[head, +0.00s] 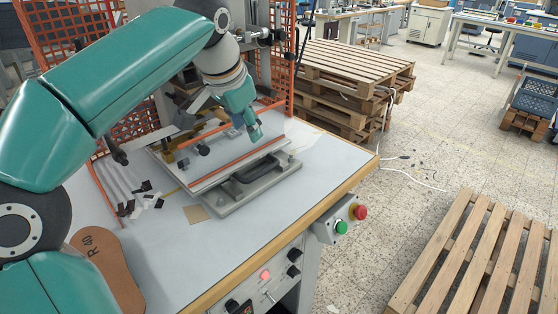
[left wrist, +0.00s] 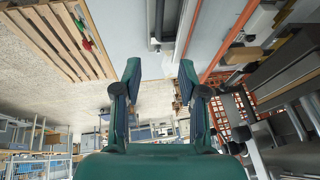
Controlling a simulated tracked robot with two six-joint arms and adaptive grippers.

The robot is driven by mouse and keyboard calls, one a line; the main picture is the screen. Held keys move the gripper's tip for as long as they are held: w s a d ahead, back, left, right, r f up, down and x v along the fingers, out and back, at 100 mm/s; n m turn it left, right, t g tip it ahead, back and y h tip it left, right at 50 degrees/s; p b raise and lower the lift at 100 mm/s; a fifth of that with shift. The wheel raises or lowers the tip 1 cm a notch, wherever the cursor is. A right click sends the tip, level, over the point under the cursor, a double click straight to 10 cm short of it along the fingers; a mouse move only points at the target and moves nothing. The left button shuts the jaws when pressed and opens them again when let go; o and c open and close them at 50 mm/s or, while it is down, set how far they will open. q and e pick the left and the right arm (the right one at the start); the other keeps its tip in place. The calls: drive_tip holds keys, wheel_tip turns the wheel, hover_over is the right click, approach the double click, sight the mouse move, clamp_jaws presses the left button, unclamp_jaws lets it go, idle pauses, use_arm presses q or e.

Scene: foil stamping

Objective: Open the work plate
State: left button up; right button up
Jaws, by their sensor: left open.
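The work plate (head: 225,162) lies on the press bed on the white table, with a reddish strip along its front. A dark handle (head: 256,172) sits on its grey front part. My left gripper (head: 252,124) is above the back right part of the plate, apart from the handle. In the left wrist view its two green fingers (left wrist: 159,75) are spread with nothing between them. A dark bar, likely the handle (left wrist: 155,42), shows at the top of that view. My right gripper is in neither view.
The white table (head: 235,233) has a green button (head: 341,227) and a red button (head: 360,212) at its right edge. Orange mesh guards (head: 75,35) stand behind. Dark scraps and a tan sole (head: 105,262) lie at left. Pallets (head: 355,72) stand beyond the table.

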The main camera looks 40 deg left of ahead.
sight(265, 168)
use_arm(q)
drive_tip(key=b+x, duration=0.1)
drive_tip(key=x, duration=1.5)
drive_tip(key=shift+w+d+f, duration=0.1)
drive_tip(key=shift+w+f, duration=0.2)
clamp_jaws()
